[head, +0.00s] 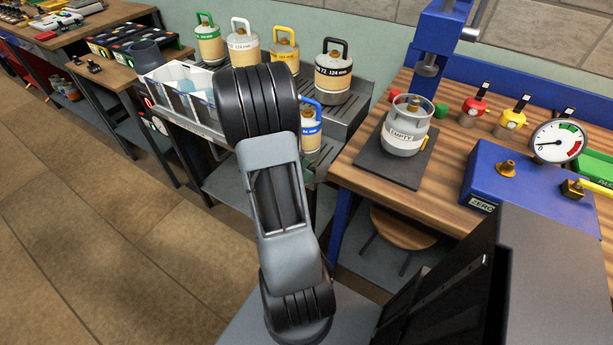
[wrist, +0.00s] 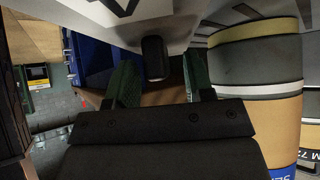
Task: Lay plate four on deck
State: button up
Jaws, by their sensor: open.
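My gripper (wrist: 160,78) shows in the wrist view with its two green-padded fingers apart. A dark rounded peg (wrist: 153,58) shows in the gap between them; I cannot tell whether a finger touches it. The peg meets a pale panel (wrist: 130,12) with a black mark, cut off by the top edge. My arm hides the gripper in the head view. A flat dark deck (head: 377,172) lies on the wooden bench, with a grey canister marked EMPTY (head: 404,138) upright on it. I cannot make out which thing is plate four.
Canisters with green (head: 209,44), white (head: 242,46), yellow (head: 284,48) and black (head: 333,84) handles stand on a grey rack behind my arm. A blue-handled one (head: 311,135) is partly hidden. A blue gauge box (head: 520,180) and blue press (head: 437,45) occupy the bench.

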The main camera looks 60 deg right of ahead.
grip_shut()
jog(key=shift+r, duration=0.1)
dwell(0.4)
